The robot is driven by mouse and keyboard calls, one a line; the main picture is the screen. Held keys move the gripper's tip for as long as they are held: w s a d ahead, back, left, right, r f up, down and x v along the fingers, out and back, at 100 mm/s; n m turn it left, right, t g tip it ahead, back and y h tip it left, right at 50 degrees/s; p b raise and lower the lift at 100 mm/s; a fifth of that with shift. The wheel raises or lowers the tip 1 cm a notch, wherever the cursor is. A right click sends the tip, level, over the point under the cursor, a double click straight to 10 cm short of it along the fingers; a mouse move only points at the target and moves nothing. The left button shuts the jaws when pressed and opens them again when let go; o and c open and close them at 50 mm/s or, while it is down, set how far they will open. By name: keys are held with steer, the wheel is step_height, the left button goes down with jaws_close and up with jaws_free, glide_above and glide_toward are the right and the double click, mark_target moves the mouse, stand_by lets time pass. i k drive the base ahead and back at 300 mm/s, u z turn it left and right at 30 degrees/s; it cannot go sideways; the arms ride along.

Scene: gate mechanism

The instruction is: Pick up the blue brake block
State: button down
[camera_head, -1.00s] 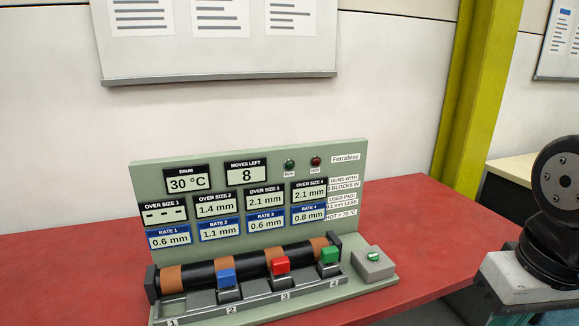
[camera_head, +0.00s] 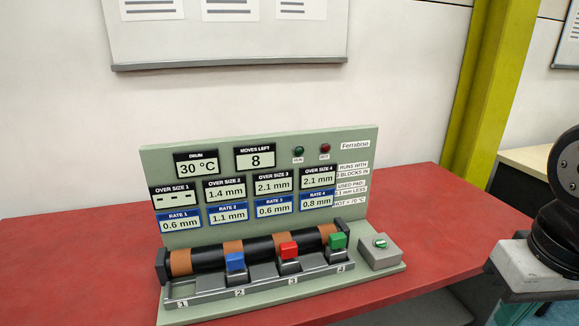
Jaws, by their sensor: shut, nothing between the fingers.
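The blue brake block (camera_head: 236,262) sits in slot 2 of the grey rack (camera_head: 262,285), against the black and brown drum (camera_head: 258,247). A red block (camera_head: 289,250) sits in slot 3 and a green block (camera_head: 337,242) in slot 4. Slot 1 (camera_head: 182,290) at the left end is empty. My gripper is outside the picture. Only a part of my arm shows at the right edge, well apart from the rack.
The green-grey panel (camera_head: 270,154) stands behind the drum, with "MOVES LEFT" at 8 and "DRUM" at 30 °C. A grey box with a green switch (camera_head: 380,246) is at the right. The red table (camera_head: 80,262) is clear at the left.

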mark_target(236, 269)
steer(key=k, duration=1.3)
steer(key=u, duration=0.75)
steer(key=i, duration=1.7)
steer(key=z, duration=0.7)
